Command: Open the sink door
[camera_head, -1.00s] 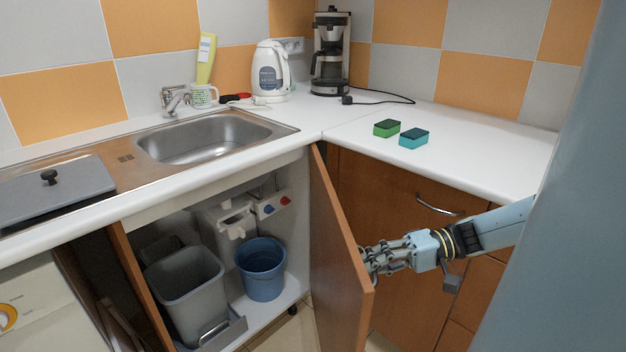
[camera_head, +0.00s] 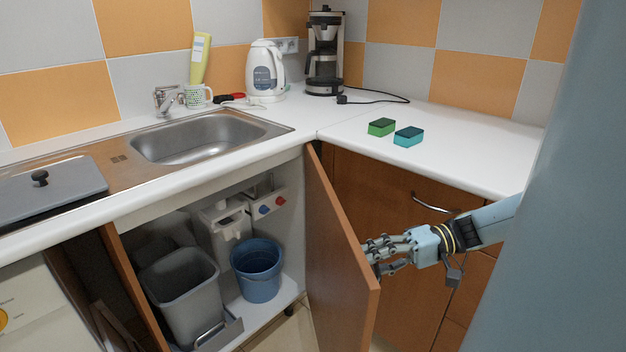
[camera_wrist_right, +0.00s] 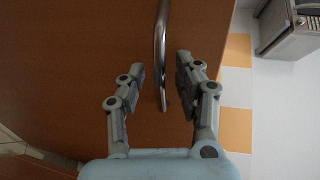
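The brown sink door (camera_head: 335,245) stands swung wide open, showing the cabinet under the sink (camera_head: 190,135). My right gripper (camera_head: 374,257) is at the outer face of the door near its free edge. In the right wrist view, the two fingers of my right gripper (camera_wrist_right: 160,66) are spread on either side of the door's metal handle (camera_wrist_right: 161,40), with gaps showing on both sides. The handle is hidden in the head view. My left gripper is out of view.
A grey bin (camera_head: 180,290) and a blue bucket (camera_head: 258,270) stand inside the cabinet. To the right of the door is a cabinet front with a handle (camera_head: 436,203). Two sponges (camera_head: 408,137) lie on the white counter (camera_head: 460,150) above it.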

